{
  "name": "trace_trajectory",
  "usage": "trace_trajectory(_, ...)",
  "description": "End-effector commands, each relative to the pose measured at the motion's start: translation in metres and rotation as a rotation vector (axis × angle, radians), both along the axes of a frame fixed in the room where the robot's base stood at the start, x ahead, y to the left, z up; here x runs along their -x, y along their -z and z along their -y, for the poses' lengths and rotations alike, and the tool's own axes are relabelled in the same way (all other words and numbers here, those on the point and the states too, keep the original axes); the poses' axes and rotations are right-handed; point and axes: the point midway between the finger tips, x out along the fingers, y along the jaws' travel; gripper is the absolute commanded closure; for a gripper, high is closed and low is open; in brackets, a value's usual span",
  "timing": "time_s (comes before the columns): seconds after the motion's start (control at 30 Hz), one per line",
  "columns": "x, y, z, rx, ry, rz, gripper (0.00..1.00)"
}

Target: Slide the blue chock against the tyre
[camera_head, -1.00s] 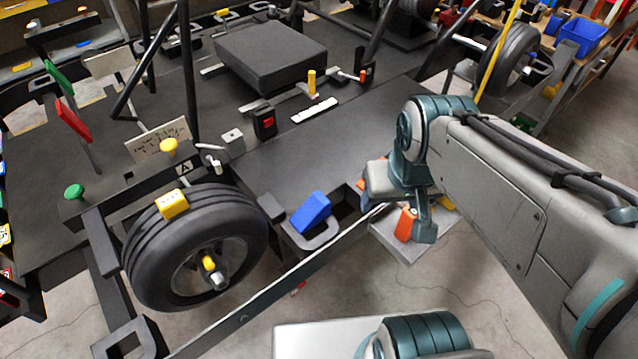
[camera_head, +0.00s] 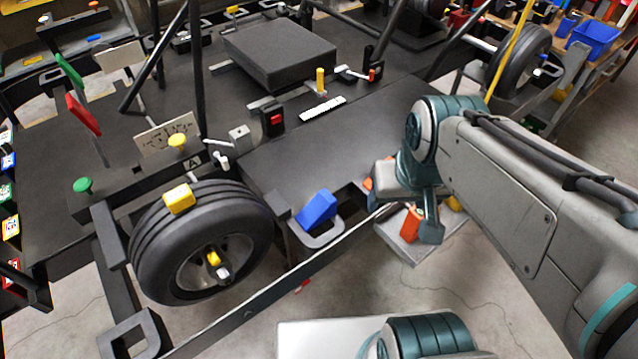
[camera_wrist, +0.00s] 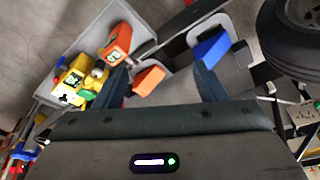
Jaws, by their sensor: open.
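The blue chock (camera_head: 317,209) is a wedge resting at a grey ring-shaped holder on the kart stand's edge. It lies to the right of the black tyre (camera_head: 150,262), with a gap between them. In the wrist view the chock (camera_wrist: 211,47) is beyond the right fingertip, and part of the tyre (camera_wrist: 292,48) fills the upper right corner. My gripper (camera_wrist: 163,80) is open with its two dark fingers wide apart and nothing clamped. In the head view it hangs to the right of the chock, above a grey tray, partly hidden by its own wrist.
A grey tray (camera_head: 399,249) below my gripper holds orange and yellow blocks; an orange block (camera_wrist: 148,80) shows between the fingers in the wrist view. A yellow block (camera_head: 179,199) sits on top of the tyre. The dark deck (camera_head: 310,160) behind the chock is mostly clear.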

Motion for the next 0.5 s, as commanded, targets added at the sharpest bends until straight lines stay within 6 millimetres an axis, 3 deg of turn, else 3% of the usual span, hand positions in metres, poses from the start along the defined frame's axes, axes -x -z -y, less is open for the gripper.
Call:
trace_trajectory(0.07, 0.000, 0.000, 0.000, 0.000, 0.000, 0.000, 0.35)
trace_trajectory(0.3, -0.011, 0.002, -0.002, 0.031, -0.115, -0.018, 0.99)
trace_trajectory(0.5, -0.043, 0.009, -0.007, 0.118, -0.490, -0.070, 1.00)
